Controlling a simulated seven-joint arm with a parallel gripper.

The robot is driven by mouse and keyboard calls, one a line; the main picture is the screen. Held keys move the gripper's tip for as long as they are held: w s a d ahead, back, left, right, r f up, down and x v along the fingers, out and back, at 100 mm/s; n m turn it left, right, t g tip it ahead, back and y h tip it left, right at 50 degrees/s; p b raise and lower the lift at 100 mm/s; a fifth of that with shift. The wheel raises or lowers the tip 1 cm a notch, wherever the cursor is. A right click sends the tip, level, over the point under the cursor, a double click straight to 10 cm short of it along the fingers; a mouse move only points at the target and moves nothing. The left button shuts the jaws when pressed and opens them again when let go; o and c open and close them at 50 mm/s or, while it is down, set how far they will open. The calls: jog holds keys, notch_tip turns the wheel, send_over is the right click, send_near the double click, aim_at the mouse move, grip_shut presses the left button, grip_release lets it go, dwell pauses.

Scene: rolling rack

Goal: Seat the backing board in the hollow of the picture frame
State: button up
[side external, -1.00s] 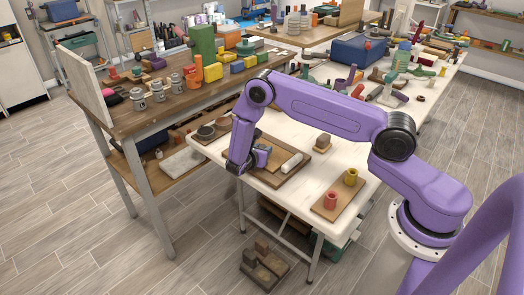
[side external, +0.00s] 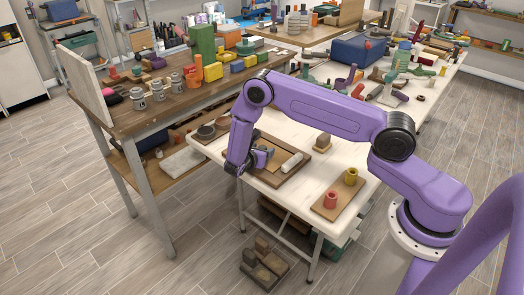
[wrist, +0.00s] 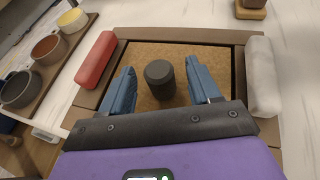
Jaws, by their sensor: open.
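The picture frame (wrist: 215,37) is a brown rectangular frame lying on the white table; part of it shows in the side view (side external: 296,172). The cork-coloured backing board (wrist: 205,58) lies inside the frame's opening in the wrist view, with a dark gap along its right side. I cannot tell whether it is fully down. A dark round knob (wrist: 160,78) stands on the board. My gripper (wrist: 160,66) is open, its blue fingers on either side of the knob with gaps visible. The gripper body hides the frame's near side.
A red block (wrist: 96,60) and a white block (wrist: 262,77) lie along the frame's left and right sides. A board with several round pots (wrist: 62,66) is at left. In the side view, a small board (side external: 328,208) with red and yellow cups stands at the table's near end.

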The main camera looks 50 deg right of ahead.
jog(key=s+a+r+m+g+y, duration=0.1)
jog(key=s+a+r+m+y, duration=0.2)
jog(key=s+a+r, duration=0.75)
jog(key=s+a+r+m+g+y, duration=0.1)
jog(key=s+r+m+y, duration=0.2)
jog(key=s, duration=1)
jog(key=s+a+r+m+g+y, duration=0.2)
jog(key=s+r+m+y, duration=0.1)
jog(key=s+r+y, duration=0.4)
jog(key=s+r, duration=0.3)
jog(key=s, duration=0.3)
jog(key=shift+s, duration=0.4)
jog(key=shift+c, duration=0.3)
